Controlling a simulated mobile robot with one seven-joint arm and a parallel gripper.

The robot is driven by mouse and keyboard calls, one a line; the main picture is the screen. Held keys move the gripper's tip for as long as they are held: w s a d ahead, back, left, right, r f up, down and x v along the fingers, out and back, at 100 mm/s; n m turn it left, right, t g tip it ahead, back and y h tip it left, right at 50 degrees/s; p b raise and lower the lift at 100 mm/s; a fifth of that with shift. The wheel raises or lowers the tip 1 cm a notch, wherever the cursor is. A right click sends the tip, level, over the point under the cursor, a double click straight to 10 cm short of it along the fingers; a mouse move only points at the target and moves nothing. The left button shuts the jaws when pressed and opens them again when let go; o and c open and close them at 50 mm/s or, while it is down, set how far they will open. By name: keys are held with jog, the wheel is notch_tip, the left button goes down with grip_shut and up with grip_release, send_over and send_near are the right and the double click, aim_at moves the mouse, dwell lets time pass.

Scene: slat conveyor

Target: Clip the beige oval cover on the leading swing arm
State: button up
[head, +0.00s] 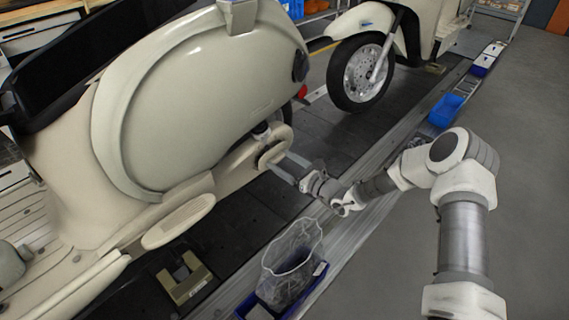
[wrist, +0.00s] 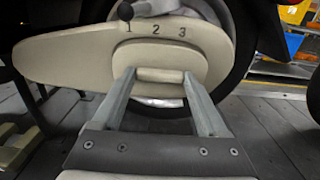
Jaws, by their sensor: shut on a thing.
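The beige oval cover (wrist: 160,55) is in front of the beige swing arm (wrist: 65,55) in the wrist view. My gripper (wrist: 160,76) is shut on a raised bar on the cover's face, one finger at each end. The numbers 1, 2 and 3 show on the arm just above the cover. The cover's back is hidden, so I cannot tell whether it touches or is seated. In the head view my gripper (head: 280,165) reaches the rear of the near scooter (head: 200,95), at its swing arm (head: 235,165); the cover is partly hidden there.
A blue bin (head: 258,308) with a clear bag (head: 292,262) stands beside the conveyor (head: 350,150). Another blue bin (head: 445,110) lies farther along the edge. A second scooter's front wheel (head: 362,72) stands beyond. The grey floor (head: 535,150) at the right is clear.

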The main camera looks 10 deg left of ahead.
jog(key=shift+w+a, duration=0.3)
jog(key=shift+a, duration=0.3)
jog(key=shift+w+a, duration=0.15)
jog(key=shift+a, duration=0.15)
dwell(0.7)
jog(key=o, duration=1.2)
jog(key=shift+o, duration=0.2)
jog(key=p+v, duration=0.3)
jog(key=v, duration=1.4)
jog(key=shift+d, duration=0.25)
